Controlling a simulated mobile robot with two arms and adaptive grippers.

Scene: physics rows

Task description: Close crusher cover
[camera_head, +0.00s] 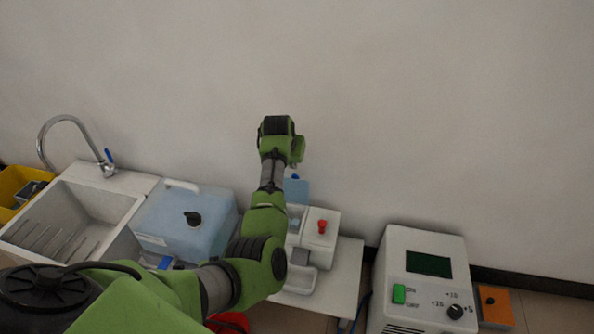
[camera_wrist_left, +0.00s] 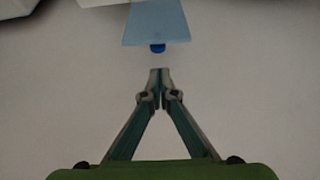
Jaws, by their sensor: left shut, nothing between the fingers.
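The crusher (camera_head: 322,228) is a white machine with a red knob on top, standing on a white table and partly hidden behind my left arm. Its cover (camera_head: 297,190) is a translucent blue panel that stands raised at the back of the machine. In the left wrist view the cover (camera_wrist_left: 156,22) is at the top, with a dark blue knob (camera_wrist_left: 157,48) at its edge. My left gripper (camera_wrist_left: 159,74) is shut and empty, its tips just short of the knob in the picture and apart from it. In the head view my wrist hides most of this gripper. My right gripper is out of view.
A light blue box (camera_head: 180,222) with a black knob stands left of the crusher, beside a sink (camera_head: 110,200) with a tap. A white device (camera_head: 425,270) with a dark screen stands to the right. An orange box (camera_head: 495,305) is beyond it. The wall rises behind.

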